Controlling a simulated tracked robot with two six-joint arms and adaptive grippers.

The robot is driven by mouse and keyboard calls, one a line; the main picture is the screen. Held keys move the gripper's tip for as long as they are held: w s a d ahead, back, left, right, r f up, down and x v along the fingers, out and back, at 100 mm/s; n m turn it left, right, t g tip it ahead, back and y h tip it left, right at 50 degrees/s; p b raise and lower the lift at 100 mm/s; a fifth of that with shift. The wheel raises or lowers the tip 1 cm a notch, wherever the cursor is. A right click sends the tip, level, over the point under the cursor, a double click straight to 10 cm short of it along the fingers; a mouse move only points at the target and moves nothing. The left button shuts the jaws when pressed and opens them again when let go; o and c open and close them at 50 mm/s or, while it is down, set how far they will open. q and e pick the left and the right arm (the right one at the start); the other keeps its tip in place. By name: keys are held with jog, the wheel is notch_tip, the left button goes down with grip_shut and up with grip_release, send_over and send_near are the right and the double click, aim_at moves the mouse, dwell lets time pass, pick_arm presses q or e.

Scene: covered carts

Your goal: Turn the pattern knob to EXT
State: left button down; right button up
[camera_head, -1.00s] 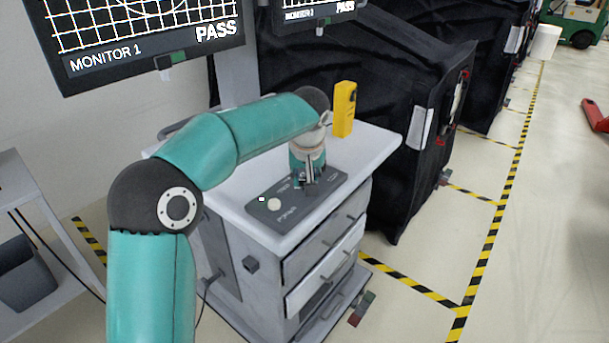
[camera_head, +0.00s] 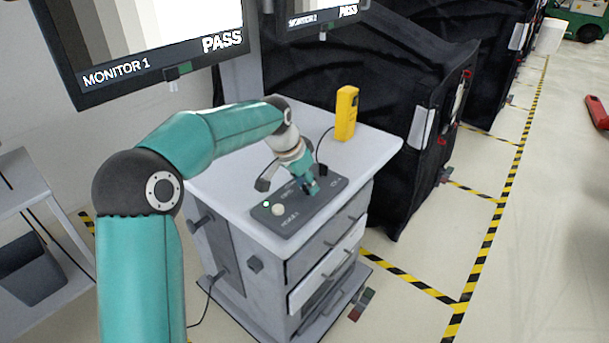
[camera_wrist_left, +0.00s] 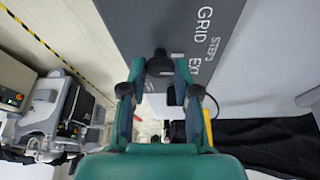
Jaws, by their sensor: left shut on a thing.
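The dark pattern knob (camera_wrist_left: 160,65) sits on the grey control panel (camera_head: 296,226), which lies on the cart top. My left gripper (camera_head: 311,188) is shut on the knob from above; in the left wrist view its two fingers (camera_wrist_left: 158,82) are on either side of it. The labels GRID, STEPS and EXT show beside the knob on the panel (camera_wrist_left: 170,15). Which label the knob points at is not clear. The monitor (camera_head: 150,40) shows grey vertical bars of stepped brightness and PASS. My right gripper is not in view.
The panel also has a pale round button (camera_head: 278,209) and a small lit lamp (camera_head: 266,203). A yellow handheld device (camera_head: 346,113) stands behind on the cart top (camera_head: 372,145). Black covered carts (camera_head: 400,120) stand to the right.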

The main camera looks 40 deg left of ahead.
pick_arm(q)
jog(key=m+p, duration=0.1)
jog(key=m, duration=0.1)
jog(key=m+h+p, duration=0.1)
jog(key=m, duration=0.1)
jog(key=shift+a+r+g+h+p, duration=0.2)
jog(key=shift+g+h+p, duration=0.1)
jog(key=shift+g, duration=0.1)
jog(key=shift+w+a+f+m+g+h+p, duration=0.15)
jog(key=shift+m+p, duration=0.25)
jog(key=shift+m, duration=0.45)
jog(key=shift+s+d+m+g+h+p, duration=0.1)
jog(key=shift+m+g+h+p, duration=0.25)
jog(key=shift+m, duration=0.5)
jog(key=c, duration=0.8)
grip_release()
jog(key=shift+c, duration=0.2)
